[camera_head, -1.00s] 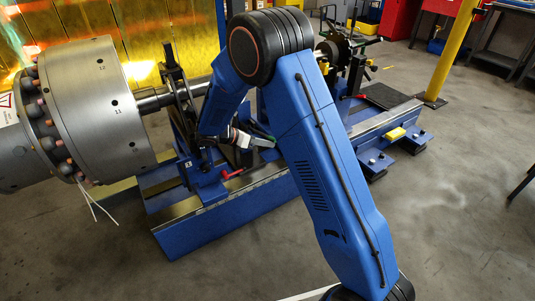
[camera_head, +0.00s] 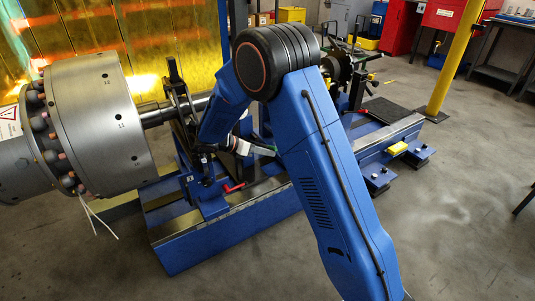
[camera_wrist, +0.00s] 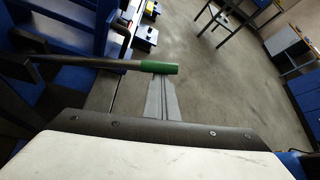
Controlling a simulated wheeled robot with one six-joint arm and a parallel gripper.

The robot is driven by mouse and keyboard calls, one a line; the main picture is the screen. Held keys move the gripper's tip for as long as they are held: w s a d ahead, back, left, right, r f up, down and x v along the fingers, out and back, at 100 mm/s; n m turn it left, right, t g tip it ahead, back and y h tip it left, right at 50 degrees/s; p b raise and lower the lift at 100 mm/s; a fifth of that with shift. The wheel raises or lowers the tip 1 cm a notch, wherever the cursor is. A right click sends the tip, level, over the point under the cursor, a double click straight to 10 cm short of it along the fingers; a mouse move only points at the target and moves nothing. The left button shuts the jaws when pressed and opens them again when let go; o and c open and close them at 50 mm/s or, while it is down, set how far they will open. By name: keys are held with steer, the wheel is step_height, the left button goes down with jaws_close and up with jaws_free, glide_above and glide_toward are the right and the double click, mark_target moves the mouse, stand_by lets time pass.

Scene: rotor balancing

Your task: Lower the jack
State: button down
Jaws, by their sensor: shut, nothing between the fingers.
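A dark lever with a green grip (camera_wrist: 158,67) crosses the upper left of the wrist view, which I take to be the jack's handle. My gripper (camera_wrist: 161,80) is shut and empty, its grey fingers pointing at the grip. The fingertips are just under the grip in the picture; I cannot tell whether they touch it. In the head view my white wrist part (camera_head: 240,147) is low beside the blue stand under the rotor shaft (camera_head: 188,106). My arm hides the fingertips there, and the jack's body cannot be made out clearly.
The large grey rotor (camera_head: 100,125) is at the left, with cables hanging below. The blue machine bed (camera_head: 200,243) runs under it to the right. A yellow block (camera_head: 398,148) sits on the bed's side. Open floor (camera_head: 450,220) lies at the right.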

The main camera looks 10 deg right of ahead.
steer(key=v, duration=1.2)
steer(key=shift+d, duration=0.1)
steer(key=s+d+r+m+g+y, duration=0.1)
steer(key=s+d+r+m+y, duration=0.2)
steer(key=s+d+r+m, duration=0.4)
steer(key=s+d+r+m+y, duration=0.3)
steer(key=s+d+r+m, duration=0.15)
steer(key=s+d, duration=0.55)
steer(key=s+d+m+t+y, duration=0.2)
steer(key=s+m, duration=1)
steer(key=s, duration=1.2)
steer(key=shift+t+y, duration=1.3)
steer(key=shift+y, duration=0.8)
steer(key=shift+r, duration=0.1)
